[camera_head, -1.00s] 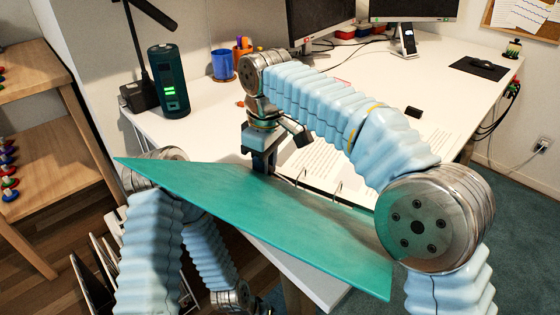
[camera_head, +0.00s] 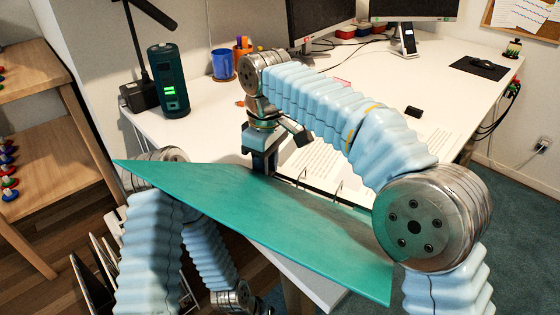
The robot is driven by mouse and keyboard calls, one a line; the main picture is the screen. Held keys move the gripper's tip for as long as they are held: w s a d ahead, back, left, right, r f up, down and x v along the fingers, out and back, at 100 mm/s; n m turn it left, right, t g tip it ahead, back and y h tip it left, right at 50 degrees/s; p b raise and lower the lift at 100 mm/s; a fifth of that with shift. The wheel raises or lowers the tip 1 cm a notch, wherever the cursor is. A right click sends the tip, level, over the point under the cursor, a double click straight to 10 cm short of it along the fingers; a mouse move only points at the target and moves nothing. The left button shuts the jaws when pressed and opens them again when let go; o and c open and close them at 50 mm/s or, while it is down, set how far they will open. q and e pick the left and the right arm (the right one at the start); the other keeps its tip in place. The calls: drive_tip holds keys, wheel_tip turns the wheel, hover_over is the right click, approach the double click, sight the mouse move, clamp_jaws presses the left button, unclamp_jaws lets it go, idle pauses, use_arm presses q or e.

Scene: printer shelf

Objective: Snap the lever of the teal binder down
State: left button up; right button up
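The teal binder (camera_head: 270,225) lies at the front edge of the white desk. Its near cover is raised and tilted toward me, and white printed pages (camera_head: 318,160) lie behind it with metal rings showing. The lever is not clearly visible. My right gripper (camera_head: 262,165) points down at the binder's spine, behind the raised cover's top edge. Its fingertips are partly hidden by the cover, so I cannot tell whether it is open or shut or touches the lever. My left arm hangs low behind the cover at the left, and its gripper is not in view.
A dark teal cylindrical device (camera_head: 168,80) with green lights and a blue cup (camera_head: 222,64) stand at the back left of the desk (camera_head: 480,95). Monitors stand behind. A small black object (camera_head: 413,112) lies beyond the pages. A wooden shelf (camera_head: 60,150) is at the left.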

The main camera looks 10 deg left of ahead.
drive_tip(key=shift+s+d+r, duration=0.1)
drive_tip(key=shift+d+r, duration=0.2)
drive_tip(key=shift+r, duration=1)
drive_tip(key=shift+s+d+r, duration=0.1)
drive_tip(key=shift+d+r, duration=0.25)
drive_tip(key=shift+r, duration=1)
drive_tip(key=shift+s+d+r, duration=0.1)
drive_tip(key=shift+d+r, duration=0.2)
drive_tip(key=shift+r, duration=1)
